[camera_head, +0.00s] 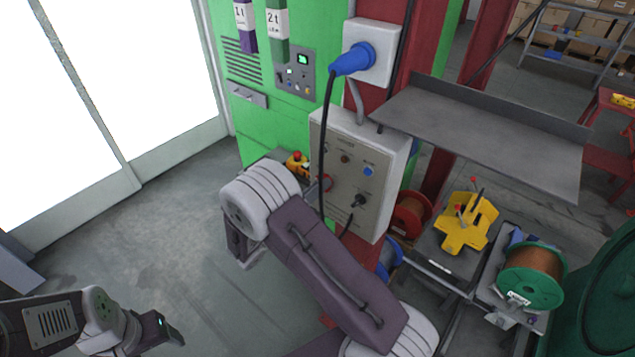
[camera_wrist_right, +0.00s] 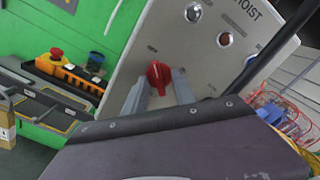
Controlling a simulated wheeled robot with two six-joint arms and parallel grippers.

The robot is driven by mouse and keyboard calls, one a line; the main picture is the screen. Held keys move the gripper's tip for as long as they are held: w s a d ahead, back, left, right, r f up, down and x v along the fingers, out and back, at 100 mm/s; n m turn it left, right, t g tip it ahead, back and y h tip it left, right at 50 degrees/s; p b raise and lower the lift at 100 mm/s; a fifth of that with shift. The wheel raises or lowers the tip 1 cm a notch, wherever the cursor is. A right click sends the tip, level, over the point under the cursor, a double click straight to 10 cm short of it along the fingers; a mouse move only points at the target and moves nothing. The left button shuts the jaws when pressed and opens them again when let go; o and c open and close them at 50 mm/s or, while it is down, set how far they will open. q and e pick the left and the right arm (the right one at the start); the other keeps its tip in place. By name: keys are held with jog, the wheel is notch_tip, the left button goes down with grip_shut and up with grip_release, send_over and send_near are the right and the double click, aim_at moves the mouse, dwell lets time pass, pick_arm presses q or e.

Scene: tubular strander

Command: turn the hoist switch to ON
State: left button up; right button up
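The hoist control box (camera_head: 385,190) is a grey panel on the red column, with lamps, a blue button and a black knob. Its red rotary switch (camera_head: 326,182) sits at the panel's left side, partly behind my right arm. In the right wrist view the red switch (camera_wrist_right: 158,76) stands out below the word HOIST.
A blue plug (camera_head: 353,60) sits above the box, and its black cable hangs across the panel. A yellow box with a red button (camera_wrist_right: 58,60) is left of the switch. A grey shelf (camera_head: 480,125) juts out at right. Open floor (camera_head: 170,220) lies left.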

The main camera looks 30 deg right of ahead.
jog(key=shift+w, duration=0.15)
jog(key=shift+c, duration=0.3)
grip_shut()
jog(key=shift+f, duration=0.1)
jog(key=shift+m+b, duration=9)
jog(key=shift+b, duration=0.55)
